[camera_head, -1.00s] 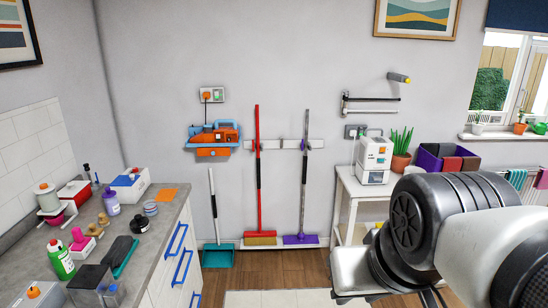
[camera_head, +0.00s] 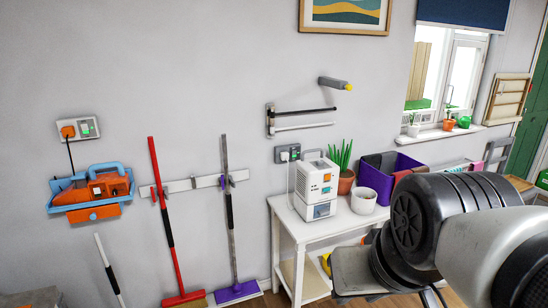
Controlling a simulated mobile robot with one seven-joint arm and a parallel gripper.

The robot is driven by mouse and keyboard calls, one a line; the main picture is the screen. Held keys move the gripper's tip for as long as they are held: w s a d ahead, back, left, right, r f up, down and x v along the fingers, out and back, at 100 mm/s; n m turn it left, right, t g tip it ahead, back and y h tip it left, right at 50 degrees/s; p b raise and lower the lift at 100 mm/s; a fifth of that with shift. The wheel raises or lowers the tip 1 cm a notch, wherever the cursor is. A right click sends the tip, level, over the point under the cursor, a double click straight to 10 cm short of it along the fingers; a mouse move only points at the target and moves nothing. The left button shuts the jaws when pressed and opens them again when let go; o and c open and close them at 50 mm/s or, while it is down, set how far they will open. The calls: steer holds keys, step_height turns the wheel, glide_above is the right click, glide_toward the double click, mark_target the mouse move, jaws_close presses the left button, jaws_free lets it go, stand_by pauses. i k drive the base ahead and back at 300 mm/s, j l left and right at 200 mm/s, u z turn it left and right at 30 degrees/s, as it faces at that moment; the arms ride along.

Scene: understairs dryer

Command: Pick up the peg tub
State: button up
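I cannot surely tell which thing is the peg tub. A small white tub (camera_head: 363,200) stands on the white side table (camera_head: 297,226), in front of the potted plant and beside the purple bin; its contents are too small to make out. My arm fills the lower right of the head view, close to the camera. My gripper's fingers do not show, so I cannot see whether they hold anything.
A white boxy appliance (camera_head: 317,188), a plant in a terracotta pot (camera_head: 345,180) and a purple bin (camera_head: 375,180) share the table. A red broom (camera_head: 161,205) and purple-headed mop (camera_head: 229,215) hang left. A wall rail (camera_head: 300,127) is above.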

mark_target(358, 204)
steer(key=i+l+z, duration=0.15)
steer(key=i+z, duration=0.6)
steer(key=z, duration=0.15)
steer(key=i+j+z, duration=0.1)
steer(key=i+z, duration=0.35)
steer(key=i+l, duration=0.15)
steer(key=i, duration=0.25)
steer(key=i+l, duration=0.1)
steer(key=i, duration=0.3)
steer(key=i+l, duration=0.15)
steer(key=i, duration=0.25)
steer(key=i+u, duration=0.15)
steer(key=u, duration=0.25)
steer(key=i+u, duration=0.15)
steer(key=u, duration=0.3)
steer(key=i+u, duration=0.15)
steer(key=u, duration=0.25)
steer(key=i+l+u, duration=0.1)
steer(key=u, duration=0.35)
steer(key=i+l+u, duration=0.15)
steer(key=u, duration=0.15)
steer(key=i, duration=0.05)
